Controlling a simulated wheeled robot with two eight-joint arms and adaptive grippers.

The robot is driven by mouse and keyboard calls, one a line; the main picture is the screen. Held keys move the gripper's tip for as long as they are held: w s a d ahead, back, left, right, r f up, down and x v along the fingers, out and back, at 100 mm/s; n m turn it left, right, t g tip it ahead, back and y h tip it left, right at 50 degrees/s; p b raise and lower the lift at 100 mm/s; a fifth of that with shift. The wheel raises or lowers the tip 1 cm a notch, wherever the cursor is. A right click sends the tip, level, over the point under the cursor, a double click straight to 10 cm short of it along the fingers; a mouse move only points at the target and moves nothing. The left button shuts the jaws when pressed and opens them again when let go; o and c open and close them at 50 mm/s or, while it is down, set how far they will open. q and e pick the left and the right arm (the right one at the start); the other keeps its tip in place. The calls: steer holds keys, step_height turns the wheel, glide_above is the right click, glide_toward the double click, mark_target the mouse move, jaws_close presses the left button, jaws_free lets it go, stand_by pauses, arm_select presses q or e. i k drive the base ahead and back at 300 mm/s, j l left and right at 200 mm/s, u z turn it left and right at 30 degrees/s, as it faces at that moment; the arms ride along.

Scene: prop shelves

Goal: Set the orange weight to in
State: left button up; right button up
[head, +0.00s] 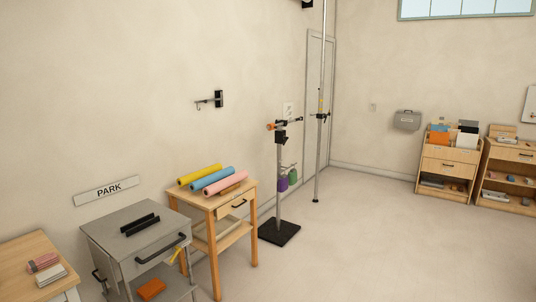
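An orange piece (271,126) sits at the left end of a short horizontal bar on top of a black-based stand (279,180). It may be the orange weight, but it is too small to tell or to read its setting. The bar runs right to a dark end. A purple item (283,183) and a green item (293,176) hang lower on the stand. Another orange object (151,289) lies on the lower shelf of the grey cart. Neither of my grippers is in view.
The grey cart (140,240) and a wooden table (228,203) with yellow, blue and pink rolls stand along the left wall. A tall pole (319,160) stands behind the stand. Wooden shelves (448,165) are at the right. The middle floor is clear.

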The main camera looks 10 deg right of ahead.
mark_target(273, 126)
steer(key=i+z, duration=0.2)
steer(key=i, duration=0.5)
steer(key=i+z, duration=0.15)
steer(key=i, duration=0.55)
steer(key=i+j+z, duration=0.2)
steer(key=i, duration=1.05)
steer(key=i+l+u, duration=0.15)
steer(key=i, duration=0.4)
steer(key=i+l, duration=0.1)
steer(key=i, duration=0.45)
steer(key=i+l+u, duration=0.15)
steer(key=i, duration=0.45)
